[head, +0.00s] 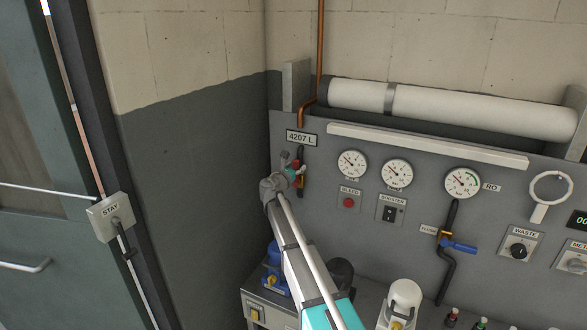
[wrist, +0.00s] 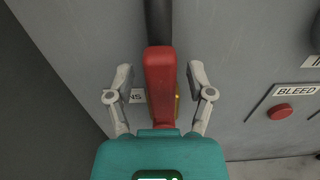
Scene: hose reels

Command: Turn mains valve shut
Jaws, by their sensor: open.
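The mains valve's red lever handle (wrist: 160,82) stands lengthwise in the wrist view, in line with a dark pipe (wrist: 159,20) above it. My gripper (wrist: 159,76) is open, with one finger on each side of the red handle and a visible gap on both sides. A label ending in "NS" (wrist: 138,96) is partly hidden behind the left finger. In the head view my gripper (head: 290,164) is at the panel below the 4207 L plate, and only a bit of the red handle (head: 297,165) shows. The valve body is mostly hidden.
The red BLEED button (wrist: 280,111) is right of the valve; it also shows in the head view (head: 349,202). Gauges (head: 397,173) and a blue-handled FLUSH valve (head: 459,246) are further right. A side wall (head: 190,170) closes in on the left.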

